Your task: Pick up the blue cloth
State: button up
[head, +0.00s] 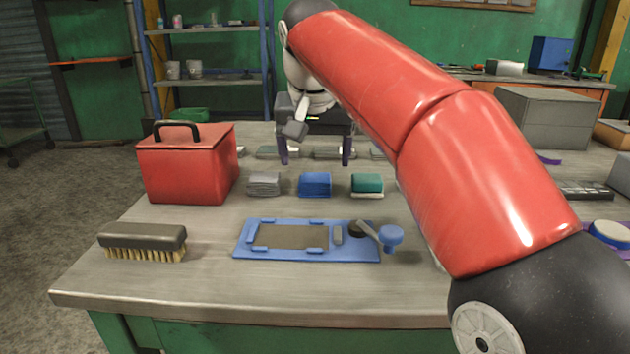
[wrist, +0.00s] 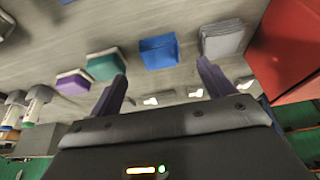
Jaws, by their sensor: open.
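The blue cloth (head: 315,184) is a folded pad lying on the workbench, between a grey folded cloth (head: 264,184) and a green folded cloth (head: 367,184). My gripper (head: 315,160) is open and empty, its two fingers pointing down above the bench behind the row of cloths. In the wrist view the blue cloth (wrist: 158,51) lies beyond the fingertips of my gripper (wrist: 162,70), roughly centred between them, with a gap. The green cloth (wrist: 105,65) and a purple cloth (wrist: 72,83) are on its left there, the grey cloth (wrist: 222,38) on its right.
A red box with a black handle (head: 187,165) stands left of the cloths. A blue tray (head: 245,245) and a brush (head: 142,241) lie in front. Grey boxes (head: 550,118) stand at the back right. Bare bench (head: 215,222) shows between the cloths and the tray.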

aim_at(315, 178)
jog(key=b+x, duration=0.1)
jog(key=x, duration=0.5)
jog(key=shift+w, duration=0.1)
jog(key=shift+r, duration=0.1)
jog(key=c, duration=1.1)
notch_tip(315, 178, up, 8)
jog(key=shift+w+a+r+p, duration=0.1)
jog(key=shift+r+p, duration=0.1)
jog(key=shift+p, duration=0.7)
jog(key=shift+r, duration=0.8)
